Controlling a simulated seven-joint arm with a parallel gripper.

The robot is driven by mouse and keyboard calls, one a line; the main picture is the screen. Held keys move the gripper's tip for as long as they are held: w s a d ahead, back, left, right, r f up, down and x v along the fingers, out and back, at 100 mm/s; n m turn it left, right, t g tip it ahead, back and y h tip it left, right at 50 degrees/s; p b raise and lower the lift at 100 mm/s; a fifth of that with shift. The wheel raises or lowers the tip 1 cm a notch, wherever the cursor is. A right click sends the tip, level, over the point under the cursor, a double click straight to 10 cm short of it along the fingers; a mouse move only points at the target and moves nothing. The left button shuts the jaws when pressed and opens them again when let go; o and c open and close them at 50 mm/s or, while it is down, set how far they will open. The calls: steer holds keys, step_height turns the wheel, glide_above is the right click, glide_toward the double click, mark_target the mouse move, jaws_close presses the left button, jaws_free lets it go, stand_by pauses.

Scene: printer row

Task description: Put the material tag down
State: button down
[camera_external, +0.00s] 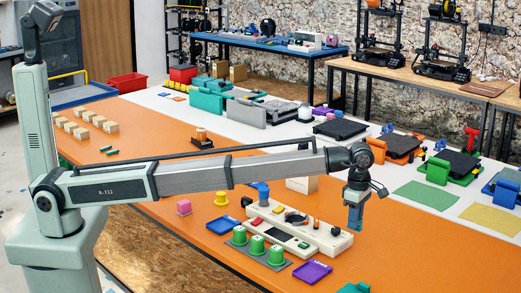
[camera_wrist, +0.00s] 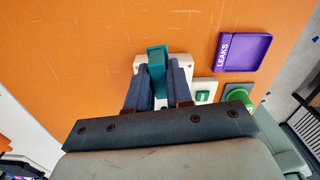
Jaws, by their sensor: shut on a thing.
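My gripper (camera_external: 355,222) is above the right end of a cream board (camera_external: 335,243) in the external view. In the wrist view, the dark blue fingers of my gripper (camera_wrist: 158,78) are closed on a teal block-like piece (camera_wrist: 157,60), which I take to be the material tag. Its top end sticks out past the fingertips. A cream surface (camera_wrist: 141,68) shows behind the fingers in the wrist view. Whether the piece touches that surface is not clear. The fingers hide the lower part of the piece.
A purple tray marked LEAKS (camera_wrist: 245,54) lies apart on the orange table; it also shows in the external view (camera_external: 312,271). Green cylinders (camera_external: 257,245) stand on a grey plate beside the board. The right part of the orange table (camera_external: 430,240) is clear.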

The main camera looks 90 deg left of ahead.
mark_target(332, 207)
steer(key=s+a+n, duration=0.2)
steer(key=a+n, duration=0.1)
steer(key=a, duration=2.9)
steer(key=shift+f+m, duration=0.8)
steer(key=shift+f, duration=0.85)
steer(key=shift+f+m, duration=0.8)
steer(key=shift+f, duration=0.8)
steer(key=shift+f+m, duration=0.8)
steer(key=shift+f, duration=0.85)
steer(key=shift+f, duration=0.1)
steer(key=c, duration=1)
jaws_free()
step_height(332, 207, up, 12)
steer(key=shift+r, duration=0.15)
steer(key=shift+d, duration=0.1)
